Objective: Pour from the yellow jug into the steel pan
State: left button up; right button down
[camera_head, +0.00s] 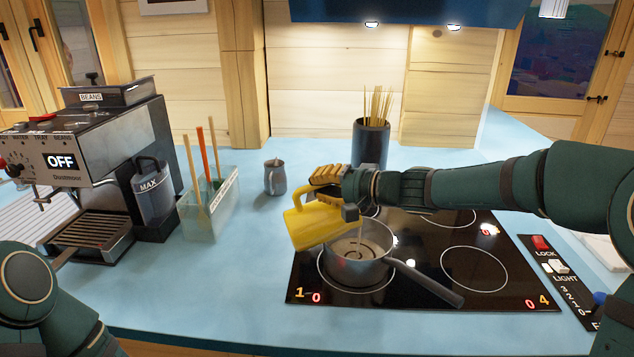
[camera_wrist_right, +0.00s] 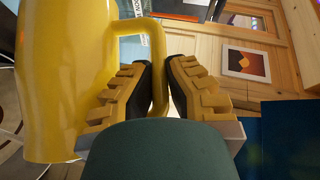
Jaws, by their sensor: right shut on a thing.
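The yellow jug (camera_head: 312,224) is tilted above the steel pan (camera_head: 358,270), its mouth toward the pan. A thin pale stream (camera_head: 360,234) seems to fall into the pan, and some liquid shows inside. The pan sits on the front left ring of the hob, its handle pointing to the lower right. My right gripper (camera_head: 335,188) is shut on the jug's handle. In the right wrist view the jug (camera_wrist_right: 60,80) fills the left side, and the gripper's fingers (camera_wrist_right: 160,88) close around its handle. My left gripper is out of view; only part of the left arm shows.
The black hob (camera_head: 430,290) has a control panel (camera_head: 562,275) at its right. A dark utensil pot (camera_head: 370,145) stands behind it. A small steel jug (camera_head: 275,178), a clear bin (camera_head: 210,215) and a coffee machine (camera_head: 90,160) stand to the left. Blue counter between is free.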

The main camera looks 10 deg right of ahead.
jog(key=shift+d+f+m+y, duration=0.35)
jog(key=shift+d+m+y, duration=0.05)
jog(key=shift+d, duration=0.25)
jog(key=shift+w+d+r+m+t+y, duration=0.1)
jog(key=shift+d+r+m+t+y, duration=0.15)
jog(key=shift+d, duration=0.2)
jog(key=shift+w+d+r+m+t+y, duration=0.1)
jog(key=shift+d+r+m+t+y, duration=0.15)
jog(key=shift+d, duration=0.15)
jog(key=shift+r, duration=0.1)
dwell(1.6)
notch_tip(320, 180, up, 4)
jog(key=n+p, duration=0.1)
jog(key=p, duration=0.1)
jog(key=h+p, duration=0.1)
jog(key=p, duration=0.1)
jog(key=shift+s+f+n+g+h, duration=0.1)
jog(key=shift+f+n+g+h, duration=0.1)
jog(key=shift+n+g+h, duration=0.15)
jog(key=shift+r+g+h+p, duration=0.15)
jog(key=shift+g+h+p, duration=0.1)
jog(key=shift+p, duration=0.15)
